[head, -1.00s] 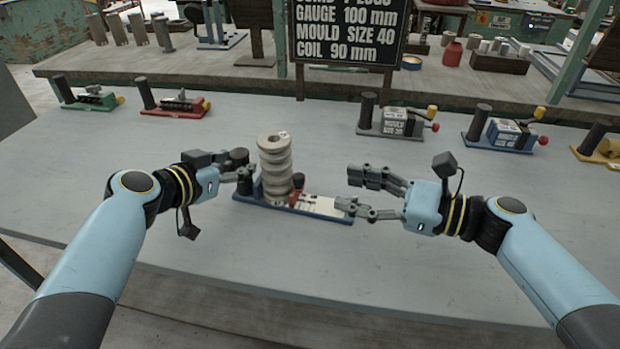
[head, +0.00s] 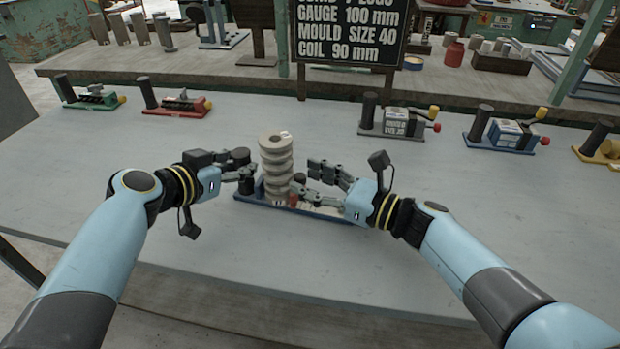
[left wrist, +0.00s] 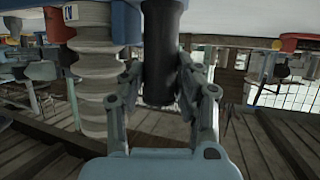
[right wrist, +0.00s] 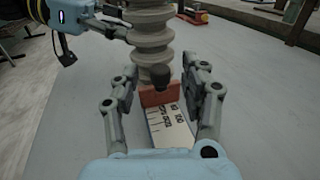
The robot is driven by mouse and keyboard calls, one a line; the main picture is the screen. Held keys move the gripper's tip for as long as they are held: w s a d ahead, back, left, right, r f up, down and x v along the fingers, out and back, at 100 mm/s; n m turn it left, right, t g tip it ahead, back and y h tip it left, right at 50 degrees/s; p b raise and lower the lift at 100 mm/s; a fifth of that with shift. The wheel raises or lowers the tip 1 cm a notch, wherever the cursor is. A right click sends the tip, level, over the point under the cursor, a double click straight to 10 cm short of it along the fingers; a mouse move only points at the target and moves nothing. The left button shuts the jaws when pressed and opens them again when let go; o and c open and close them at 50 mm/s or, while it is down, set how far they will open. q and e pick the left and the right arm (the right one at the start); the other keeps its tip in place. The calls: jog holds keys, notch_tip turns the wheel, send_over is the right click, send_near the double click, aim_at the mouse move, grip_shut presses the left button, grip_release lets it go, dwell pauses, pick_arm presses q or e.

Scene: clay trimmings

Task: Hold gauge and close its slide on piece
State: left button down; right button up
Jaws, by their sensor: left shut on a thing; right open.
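The gauge has a blue base (head: 258,198) and lies on the bench in front of me. A grey ribbed piece (head: 276,165) stands upright on it. My left gripper (head: 245,174) is shut on the gauge's dark upright handle (left wrist: 160,60), left of the piece. The red slide (right wrist: 160,95) with a black knob (right wrist: 160,76) sits on the white marked scale (right wrist: 172,128), in front of the piece in the right wrist view. My right gripper (head: 305,180) is open, its fingers either side of the slide and knob. Whether the slide touches the piece I cannot tell.
Green (head: 88,98), red (head: 176,105), grey (head: 392,130) and blue (head: 500,145) gauges stand along the bench's back. A sign (head: 348,35) stands behind. The bench front is clear.

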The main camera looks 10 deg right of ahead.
jog(key=shift+w+a, duration=0.15)
jog(key=shift+c, duration=0.2)
grip_shut()
